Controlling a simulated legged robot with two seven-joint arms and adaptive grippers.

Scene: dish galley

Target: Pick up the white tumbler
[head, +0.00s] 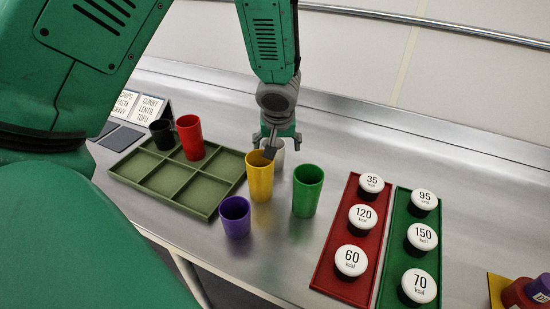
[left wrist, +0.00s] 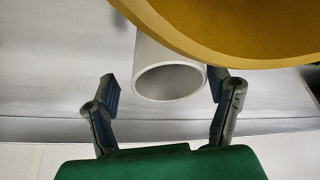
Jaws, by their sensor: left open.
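The white tumbler (head: 278,146) stands on the metal counter behind the yellow tumbler (head: 260,178), which hides much of it in the head view. In the left wrist view the white tumbler (left wrist: 170,78) shows its open rim between the two fingers. My left gripper (head: 275,143) is open, its fingers on either side of the white tumbler with gaps showing. In the left wrist view my left gripper (left wrist: 165,98) holds nothing. The yellow tumbler (left wrist: 240,30) looms close at the top right there. My right gripper is not in view.
A green tumbler (head: 307,190) and a purple tumbler (head: 235,216) stand close by. An olive divided tray (head: 208,206) has red (head: 190,137) and black (head: 161,133) tumblers at its far side. Red (head: 322,276) and green (head: 390,291) trays with labelled lids lie right.

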